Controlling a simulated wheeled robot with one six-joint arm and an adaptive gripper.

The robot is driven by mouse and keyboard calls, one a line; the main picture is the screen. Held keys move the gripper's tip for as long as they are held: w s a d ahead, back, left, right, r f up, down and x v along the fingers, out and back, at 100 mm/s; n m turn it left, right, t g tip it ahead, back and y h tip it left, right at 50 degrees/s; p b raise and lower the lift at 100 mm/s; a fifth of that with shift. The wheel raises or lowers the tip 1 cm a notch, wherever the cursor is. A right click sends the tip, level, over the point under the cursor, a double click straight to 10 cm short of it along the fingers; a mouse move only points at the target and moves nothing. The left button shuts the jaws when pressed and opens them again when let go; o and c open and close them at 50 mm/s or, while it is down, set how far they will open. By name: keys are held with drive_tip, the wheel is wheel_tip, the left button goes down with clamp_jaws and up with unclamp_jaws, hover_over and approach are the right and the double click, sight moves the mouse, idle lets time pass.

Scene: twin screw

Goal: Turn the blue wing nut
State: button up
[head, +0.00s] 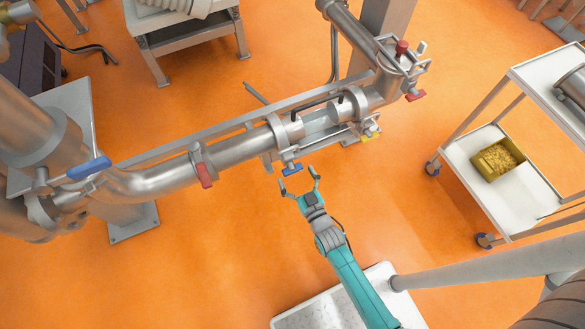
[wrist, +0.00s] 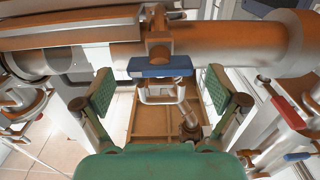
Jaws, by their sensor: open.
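The blue wing nut (head: 292,169) sits on the front of a clamp on the steel pipe (head: 247,149). My gripper (head: 299,182) is open just in front of it, with nothing between its fingers. In the wrist view the blue wing nut (wrist: 160,66) appears as a wide blue bar, centred ahead of the gap between the two green finger pads. My gripper (wrist: 168,92) stands apart from it there, one finger to each side. The wing nut's far side is hidden.
A blue-handled valve (head: 89,168) is at the left. A white cart (head: 470,200) with a yellow bin (head: 497,159) stands at the right.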

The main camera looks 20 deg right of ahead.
sight(292, 168)
drive_tip(key=shift+w, duration=1.3)
drive_tip(key=shift+c, duration=0.3)
drive_tip(key=c, duration=1.1)
drive_tip(key=n, duration=0.3)
drive_tip(key=shift+n, duration=2.2)
